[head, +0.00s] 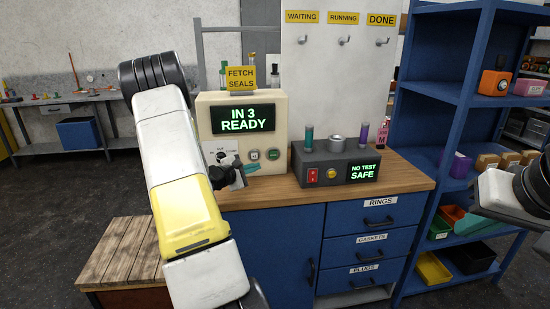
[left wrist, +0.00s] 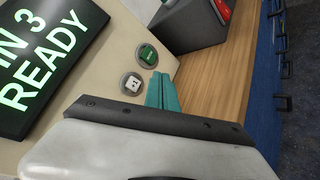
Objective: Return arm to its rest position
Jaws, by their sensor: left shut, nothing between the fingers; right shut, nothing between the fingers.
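My left arm, white and yellow, rises from the bottom of the head view to a black elbow at the upper left. My left gripper (head: 238,174) is in front of the cream machine (head: 272,112), low on its face by the dial. In the left wrist view its teal fingertips (left wrist: 162,92) are together and empty, close to a green button (left wrist: 148,55) and a white button (left wrist: 131,84). I cannot tell if they touch the panel. My right gripper (head: 480,212) is at the right edge in front of the blue shelf, shut and empty; its arm is cut off by the frame.
The cream machine reads "IN 3 READY". A dark test box (head: 335,166) reading "NO TEST SAFE" stands beside it on the wooden counter (head: 408,184). Blue drawers (head: 370,220) are below. A blue shelf (head: 462,95) with bins is right, a slatted crate (head: 122,250) lower left.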

